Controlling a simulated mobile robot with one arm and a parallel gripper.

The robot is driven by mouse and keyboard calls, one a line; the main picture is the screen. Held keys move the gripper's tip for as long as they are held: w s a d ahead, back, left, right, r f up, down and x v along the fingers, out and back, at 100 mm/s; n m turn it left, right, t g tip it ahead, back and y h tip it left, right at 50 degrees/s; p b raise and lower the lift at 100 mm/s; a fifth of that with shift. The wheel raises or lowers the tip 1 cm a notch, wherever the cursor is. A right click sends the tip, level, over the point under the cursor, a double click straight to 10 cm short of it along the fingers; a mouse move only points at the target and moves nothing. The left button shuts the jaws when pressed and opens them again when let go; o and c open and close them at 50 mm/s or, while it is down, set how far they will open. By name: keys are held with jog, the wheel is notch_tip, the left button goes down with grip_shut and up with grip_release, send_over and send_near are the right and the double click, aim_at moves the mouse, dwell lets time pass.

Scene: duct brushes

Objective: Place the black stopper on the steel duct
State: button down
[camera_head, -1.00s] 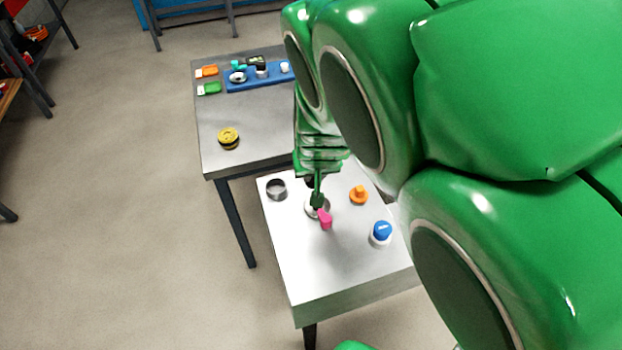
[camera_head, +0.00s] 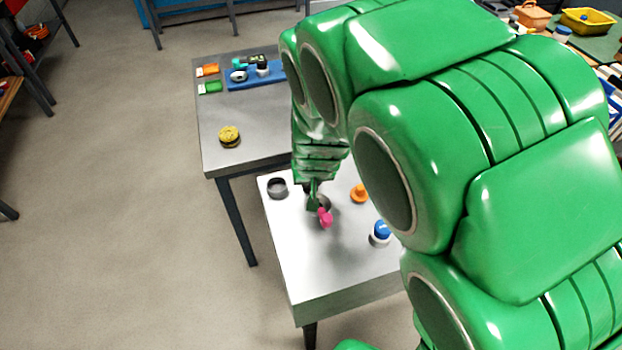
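A short, dark steel-looking ring (camera_head: 277,188), which may be the steel duct, stands on the near white-topped table at its far left corner. My gripper (camera_head: 315,198) points down over the same table, right of this ring. It is close above or at a round metallic piece (camera_head: 325,204), partly hidden behind it. A pink piece (camera_head: 325,218) sits just in front of the fingers; I cannot tell whether they touch it. The fingers are too small and covered to show whether they are open. I cannot pick out a black stopper for certain; it may be hidden by my gripper.
On the near table (camera_head: 305,265), an orange piece (camera_head: 359,194) and a blue-topped white piece (camera_head: 381,232) stand right of my gripper. The far table (camera_head: 215,115) holds a yellow-black round piece (camera_head: 229,137) and a blue tray (camera_head: 235,84). The near table's front left is clear.

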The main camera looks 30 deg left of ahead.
jog(key=shift+f, duration=0.1)
jog(key=c, duration=1)
grip_release()
jog(key=shift+o, duration=0.2)
jog(key=shift+v, duration=0.95)
jog(key=v, duration=1)
